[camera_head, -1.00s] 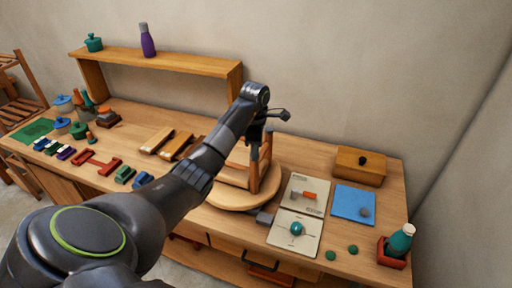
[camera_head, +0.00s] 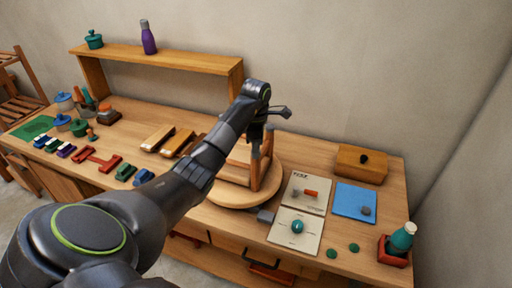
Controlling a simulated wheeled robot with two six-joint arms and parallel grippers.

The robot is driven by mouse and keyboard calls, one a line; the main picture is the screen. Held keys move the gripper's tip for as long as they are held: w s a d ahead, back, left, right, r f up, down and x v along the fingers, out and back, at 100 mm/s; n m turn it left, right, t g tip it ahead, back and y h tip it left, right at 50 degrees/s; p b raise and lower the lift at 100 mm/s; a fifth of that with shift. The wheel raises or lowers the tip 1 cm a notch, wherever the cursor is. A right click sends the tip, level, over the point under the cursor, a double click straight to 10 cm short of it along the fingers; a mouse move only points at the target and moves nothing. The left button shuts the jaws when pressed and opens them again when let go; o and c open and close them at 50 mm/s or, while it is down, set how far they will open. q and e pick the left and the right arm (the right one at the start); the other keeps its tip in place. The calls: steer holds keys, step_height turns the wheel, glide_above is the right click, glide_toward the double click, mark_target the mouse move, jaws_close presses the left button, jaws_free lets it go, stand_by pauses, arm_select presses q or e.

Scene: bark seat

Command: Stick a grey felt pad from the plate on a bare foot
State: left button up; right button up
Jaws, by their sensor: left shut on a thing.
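A blue plate (camera_head: 354,203) lies at the right of the bench with one round grey felt pad (camera_head: 366,210) on it. A wooden stool (camera_head: 257,175) lies upturned on a round wooden board (camera_head: 236,196), legs pointing up. My left gripper (camera_head: 266,127) points down at the top of the stool's near right leg, at or just above its foot. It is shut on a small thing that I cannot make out. My left arm hides the stool's left side and the other feet. My right gripper is out of view.
A card (camera_head: 295,232) with a teal knob and another card (camera_head: 308,191) with an orange-tipped item lie right of the board. A wooden box (camera_head: 361,166) stands behind the plate.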

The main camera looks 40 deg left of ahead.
arm_select(q)
steer(key=shift+f+b, duration=0.25)
steer(key=shift+b, duration=0.1)
steer(key=o, duration=1.3)
steer(key=shift+o, duration=0.2)
